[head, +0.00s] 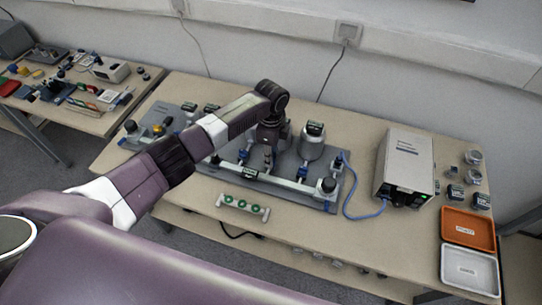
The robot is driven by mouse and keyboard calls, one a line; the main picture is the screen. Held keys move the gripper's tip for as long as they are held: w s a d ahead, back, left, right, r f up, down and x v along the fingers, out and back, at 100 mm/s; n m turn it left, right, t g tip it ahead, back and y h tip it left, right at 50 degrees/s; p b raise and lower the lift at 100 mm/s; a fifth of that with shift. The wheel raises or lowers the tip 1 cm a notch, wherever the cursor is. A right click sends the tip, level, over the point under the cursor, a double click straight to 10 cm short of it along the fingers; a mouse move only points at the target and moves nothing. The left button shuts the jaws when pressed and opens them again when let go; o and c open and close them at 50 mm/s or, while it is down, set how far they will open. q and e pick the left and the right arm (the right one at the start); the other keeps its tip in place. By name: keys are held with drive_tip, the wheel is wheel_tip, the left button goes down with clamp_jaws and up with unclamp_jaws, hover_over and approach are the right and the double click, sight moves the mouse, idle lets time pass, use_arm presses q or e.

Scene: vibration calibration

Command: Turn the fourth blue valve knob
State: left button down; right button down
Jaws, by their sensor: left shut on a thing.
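A grey plate (318,203) on the table carries pipes, gauges and several blue valve knobs. One blue knob (302,172) stands clear to the right of my gripper, and another blue knob (215,159) shows to its left. My left arm reaches over the plate from the left. Its gripper (268,157) points down at the middle pipe branch and is shut on a valve knob there, which the fingers mostly hide. I cannot tell how far the knob is turned. My right gripper is not in view.
A silver canister (313,142) stands on the plate just right of the gripper. A grey box (405,168) with a blue cable stands further right. An orange tray (468,229) and white tray (469,270) lie at the right edge. A small rack (243,207) sits in front.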

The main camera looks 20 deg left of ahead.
use_arm(q)
drive_tip(key=shift+w+r, duration=0.1)
idle(0.3)
drive_tip(key=c, duration=1.7)
unclamp_jaws()
drive_tip(key=shift+o, duration=0.2)
wheel_tip(320, 180, up, 12)
